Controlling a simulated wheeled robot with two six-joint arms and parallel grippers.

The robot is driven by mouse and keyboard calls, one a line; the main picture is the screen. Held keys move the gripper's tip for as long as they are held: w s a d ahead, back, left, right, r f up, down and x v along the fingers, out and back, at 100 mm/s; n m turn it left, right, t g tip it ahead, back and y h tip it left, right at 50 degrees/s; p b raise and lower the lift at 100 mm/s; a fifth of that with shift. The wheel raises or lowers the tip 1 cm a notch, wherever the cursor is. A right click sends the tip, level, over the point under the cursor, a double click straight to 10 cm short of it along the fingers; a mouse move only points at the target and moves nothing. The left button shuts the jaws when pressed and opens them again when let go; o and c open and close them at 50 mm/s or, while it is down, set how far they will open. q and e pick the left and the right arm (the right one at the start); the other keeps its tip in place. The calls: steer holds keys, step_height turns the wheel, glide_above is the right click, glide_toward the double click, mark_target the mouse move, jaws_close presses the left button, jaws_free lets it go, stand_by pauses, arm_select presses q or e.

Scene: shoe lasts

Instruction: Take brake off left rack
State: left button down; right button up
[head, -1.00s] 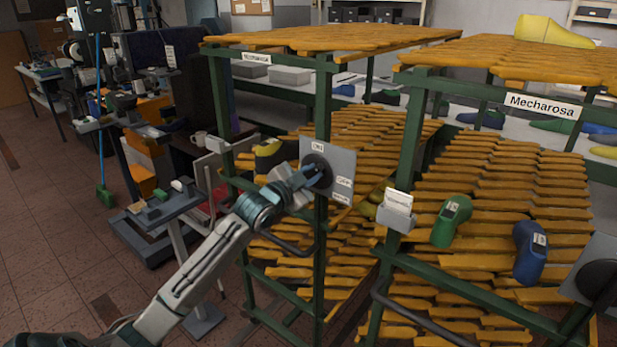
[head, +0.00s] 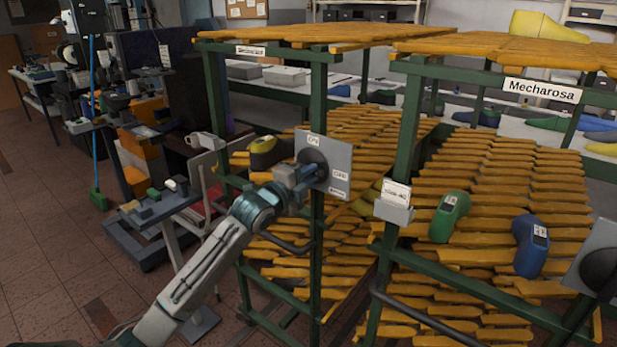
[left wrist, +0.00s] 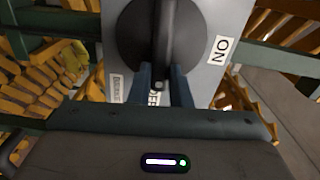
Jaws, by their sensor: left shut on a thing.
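The left rack (head: 318,100) is a green frame with orange shelves of shoe lasts. On its near post is a grey brake plate (head: 340,155) with white labels. A round black brake knob (head: 311,157) sits on the plate, partly hidden by my gripper. My left gripper (head: 311,176) is at the knob. In the left wrist view, its two fingers (left wrist: 162,85) are shut on the dark bar handle (left wrist: 164,45) of the knob, which stands upright in that picture. A label reading "NO" or "ON" shows right of the knob. My right gripper is out of view.
The right rack (head: 409,120), labelled "Mecharosa", stands close beside it, with a green last (head: 449,216), a blue last (head: 531,247) and another grey plate (head: 597,262) with a black knob. A cluttered stand (head: 155,212) is at left. Floor is clear at lower left.

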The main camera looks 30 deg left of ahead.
arm_select(q)
steer(key=shift+f+m, duration=0.2)
steer(key=shift+m, duration=0.2)
steer(key=c, duration=1.3)
jaws_free()
steer(key=shift+c, duration=0.2)
steer(key=s+b, duration=0.4)
steer(key=s, duration=0.6)
steer(key=shift+s+a, duration=0.4)
steer(key=shift+a, duration=0.05)
